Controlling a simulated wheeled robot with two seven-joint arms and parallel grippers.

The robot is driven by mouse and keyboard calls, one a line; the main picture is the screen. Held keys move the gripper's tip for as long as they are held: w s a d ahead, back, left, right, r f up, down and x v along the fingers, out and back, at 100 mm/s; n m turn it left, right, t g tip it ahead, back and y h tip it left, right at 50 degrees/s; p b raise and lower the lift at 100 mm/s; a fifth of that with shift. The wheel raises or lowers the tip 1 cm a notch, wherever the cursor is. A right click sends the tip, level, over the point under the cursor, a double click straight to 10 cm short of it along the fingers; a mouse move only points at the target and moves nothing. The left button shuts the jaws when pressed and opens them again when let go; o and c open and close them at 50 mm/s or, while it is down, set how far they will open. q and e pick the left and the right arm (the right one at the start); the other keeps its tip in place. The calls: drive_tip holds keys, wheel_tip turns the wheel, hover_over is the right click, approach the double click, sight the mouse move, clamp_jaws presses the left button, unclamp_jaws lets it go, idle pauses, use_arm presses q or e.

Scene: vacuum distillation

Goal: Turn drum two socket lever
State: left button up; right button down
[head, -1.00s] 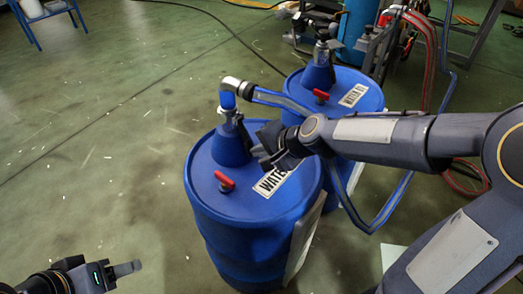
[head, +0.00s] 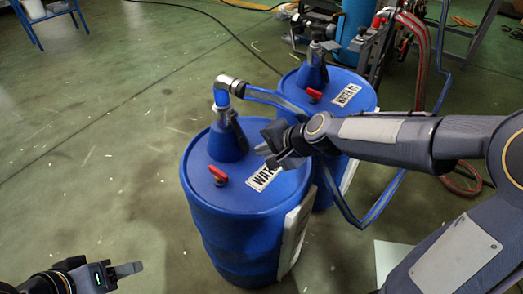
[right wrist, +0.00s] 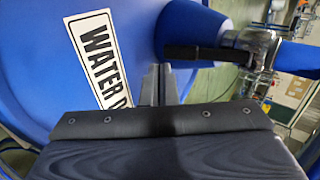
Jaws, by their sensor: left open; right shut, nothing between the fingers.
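The near blue drum (head: 235,215) has a white WATER label (head: 265,176), its number hidden by my right gripper. A blue cone with a metal socket and hose elbow stands on its lid. A dark lever (head: 239,134) hangs along the cone's right side; the right wrist view shows a black lever (right wrist: 195,52) beside the metal socket (right wrist: 255,45). My right gripper (head: 268,154) is shut and empty, just right of the lever and apart from it, over the label. My left gripper (head: 125,269) is open at lower left, away from the drums.
A second blue drum (head: 349,97) with a similar fitting stands behind, partly hidden by my right arm. A blue hose (head: 275,99) runs from the near drum's elbow. Red handles (head: 217,174) sit on the lids. Floor at left is clear; equipment and red hoses stand at back right.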

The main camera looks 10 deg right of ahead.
drive_tip(key=shift+v, duration=1)
drive_tip(key=shift+s+d, duration=0.3)
drive_tip(key=shift+d, duration=0.1)
drive_tip(key=s+d+r+n+g+h+p, duration=0.1)
drive_tip(key=s+d+n, duration=0.3)
drive_tip(key=s, duration=0.8)
drive_tip(key=s+d+n+g+h+p, duration=0.1)
drive_tip(key=s+d+n, duration=0.3)
drive_tip(key=s, duration=0.7)
wheel_tip(320, 180, up, 30)
drive_tip(key=a+p, duration=0.1)
drive_tip(key=p, duration=2.8)
drive_tip(key=shift+n+p, duration=0.35)
drive_tip(key=shift+n, duration=0.05)
